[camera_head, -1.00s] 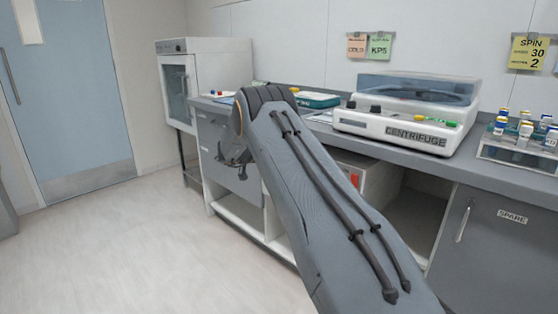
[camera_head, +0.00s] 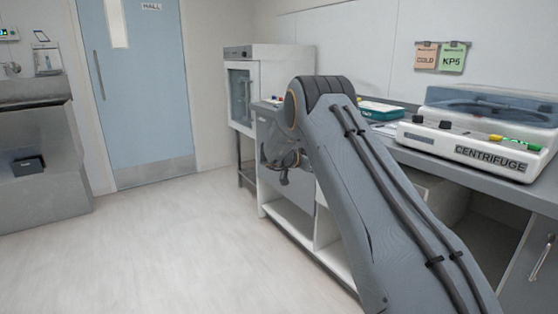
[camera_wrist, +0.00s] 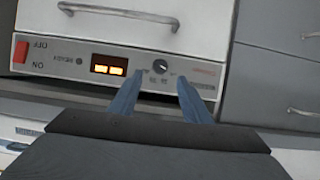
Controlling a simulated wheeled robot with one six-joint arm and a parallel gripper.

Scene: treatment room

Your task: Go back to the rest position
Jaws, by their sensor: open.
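My gripper shows in the wrist view (camera_wrist: 156,95) with its two blue fingers apart and nothing between them. In the head view my arm reaches forward and bends down at its far end, and my gripper (camera_head: 283,178) hangs there, small and partly hidden by the arm. Behind the fingers in the wrist view is a control panel (camera_wrist: 110,90) with a lit orange display, a dark knob and a red switch. It seems close, but I cannot tell whether the fingers touch it.
The counter carries a centrifuge (camera_head: 470,148) and a teal-edged box (camera_head: 381,110). A white glass-door cabinet (camera_head: 264,80) stands at the back. A blue door (camera_head: 141,100) is behind a clear floor (camera_head: 170,240). A grey unit (camera_head: 40,190) stands at the left.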

